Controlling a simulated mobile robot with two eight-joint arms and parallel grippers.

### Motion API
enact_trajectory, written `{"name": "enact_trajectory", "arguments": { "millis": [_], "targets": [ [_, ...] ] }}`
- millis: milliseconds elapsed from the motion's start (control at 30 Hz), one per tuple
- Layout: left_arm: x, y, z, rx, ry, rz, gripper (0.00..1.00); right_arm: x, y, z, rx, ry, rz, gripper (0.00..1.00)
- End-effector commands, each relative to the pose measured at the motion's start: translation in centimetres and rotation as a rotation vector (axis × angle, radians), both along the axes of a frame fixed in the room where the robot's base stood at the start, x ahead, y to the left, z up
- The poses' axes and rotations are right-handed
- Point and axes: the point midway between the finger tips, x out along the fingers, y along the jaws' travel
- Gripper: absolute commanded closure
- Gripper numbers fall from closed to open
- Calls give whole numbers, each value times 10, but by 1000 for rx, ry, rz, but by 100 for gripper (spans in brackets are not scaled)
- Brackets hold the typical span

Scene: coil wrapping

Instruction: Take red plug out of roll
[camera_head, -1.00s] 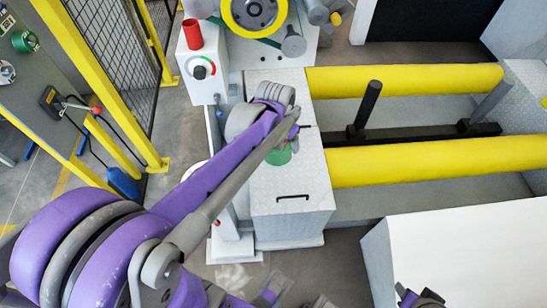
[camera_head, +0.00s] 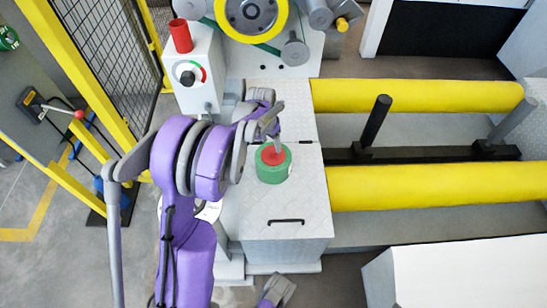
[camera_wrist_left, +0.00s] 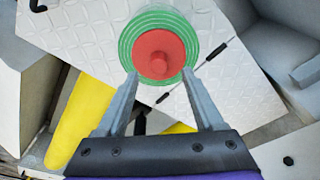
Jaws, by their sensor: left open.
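The red plug (camera_head: 270,156) sits in the middle of the green roll (camera_head: 272,174), which stands on a patterned white metal box top (camera_head: 310,190). In the left wrist view the plug (camera_wrist_left: 160,53) shows as a red disc with a round knob, ringed by the green roll (camera_wrist_left: 158,18). My left gripper (camera_head: 275,145) is just above the plug in the head view. In the wrist view its open fingers (camera_wrist_left: 160,73) point at the plug's near edge, one on each side. They look empty; contact with the roll cannot be told.
Two yellow rollers (camera_head: 420,95) and a dark upright post (camera_head: 374,122) lie right of the box. A white control box (camera_head: 198,75) with a red cylinder (camera_head: 181,36) stands behind. A yellow-framed fence (camera_head: 75,105) is at left.

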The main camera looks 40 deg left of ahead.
Motion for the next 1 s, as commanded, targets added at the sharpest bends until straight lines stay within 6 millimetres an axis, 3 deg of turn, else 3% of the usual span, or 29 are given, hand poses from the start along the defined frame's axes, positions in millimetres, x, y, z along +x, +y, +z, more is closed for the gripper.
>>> {"name": "enact_trajectory", "arguments": {
  "millis": [300,567,933,1000],
  "targets": [
    [7,-2,-44,0,1,-1,31,1,0,-16,0,6,0,50],
    [8,-3,-48,1,0,0,31,1,0,-16,0,5,0,50],
    [8,-3,-47,0,0,0,96,1,0,-16,0,5,0,50],
    [8,-3,-47,0,0,0,100,1,0,-16,0,5,0,50]
  ]
}}
